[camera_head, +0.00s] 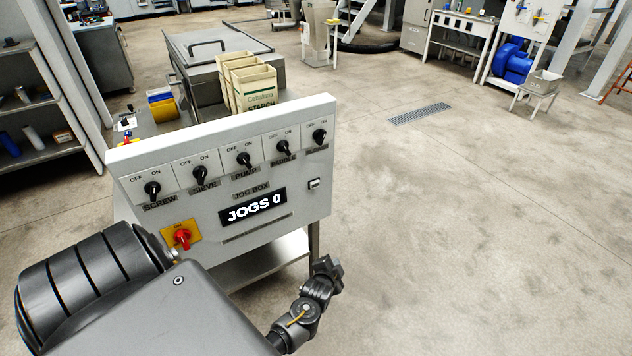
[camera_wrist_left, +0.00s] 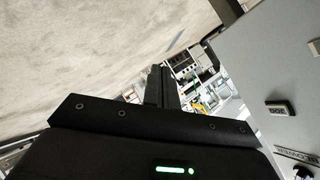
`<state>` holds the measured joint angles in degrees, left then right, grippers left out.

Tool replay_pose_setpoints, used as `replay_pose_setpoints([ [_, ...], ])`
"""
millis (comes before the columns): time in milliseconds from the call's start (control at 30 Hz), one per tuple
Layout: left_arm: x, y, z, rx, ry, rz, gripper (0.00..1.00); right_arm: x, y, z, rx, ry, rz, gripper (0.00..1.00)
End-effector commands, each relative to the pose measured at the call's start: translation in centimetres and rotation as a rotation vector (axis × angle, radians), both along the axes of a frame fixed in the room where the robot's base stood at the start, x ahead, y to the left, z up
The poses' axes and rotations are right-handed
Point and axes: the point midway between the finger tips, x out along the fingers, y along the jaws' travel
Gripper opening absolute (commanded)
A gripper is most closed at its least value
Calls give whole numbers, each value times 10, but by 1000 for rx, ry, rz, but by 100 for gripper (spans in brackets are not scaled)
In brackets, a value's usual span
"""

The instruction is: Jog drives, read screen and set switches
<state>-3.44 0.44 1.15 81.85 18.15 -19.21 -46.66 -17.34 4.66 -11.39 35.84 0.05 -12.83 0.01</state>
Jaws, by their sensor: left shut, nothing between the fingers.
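The jog box panel (camera_head: 220,180) is a pale sloped face. It has a row of several black OFF/ON rotary switches, including the SCREW switch (camera_head: 153,188), SIEVE switch (camera_head: 200,172), PUMP switch (camera_head: 243,160), PADDLE switch (camera_head: 284,147) and a right-end switch (camera_head: 320,137). I cannot tell each setting. The screen (camera_head: 252,206) reads "JOGS 0". A red knob (camera_head: 182,236) sits on a yellow plate.
Behind the panel stand starch cartons (camera_head: 254,88) and a grey metal cabinet (camera_head: 205,50). Shelving (camera_head: 40,105) is at the left. The floor (camera_head: 470,220) to the right is clear, with a drain grate (camera_head: 420,114). A blue motor (camera_head: 511,62) stands at the far right.

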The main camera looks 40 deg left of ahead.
Motion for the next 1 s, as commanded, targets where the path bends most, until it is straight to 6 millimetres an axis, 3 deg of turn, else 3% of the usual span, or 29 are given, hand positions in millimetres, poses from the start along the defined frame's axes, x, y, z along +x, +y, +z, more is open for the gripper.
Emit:
replay_pose_setpoints([
  [33,14,8,33,33,-46,12,0,0,3,3,3,0,-1,36],
  [200,39,31,114,139,-150,48,0,0,7,7,9,-1,-1,36],
  [300,45,41,146,182,-189,67,0,-1,6,8,9,-1,-1,36],
  [400,47,48,165,208,-209,83,0,-1,6,9,7,0,-1,36],
  [567,48,52,177,225,-221,90,0,0,3,9,4,-1,0,36],
  [1000,50,58,175,226,-222,89,0,0,-1,4,0,-1,2,36],
])
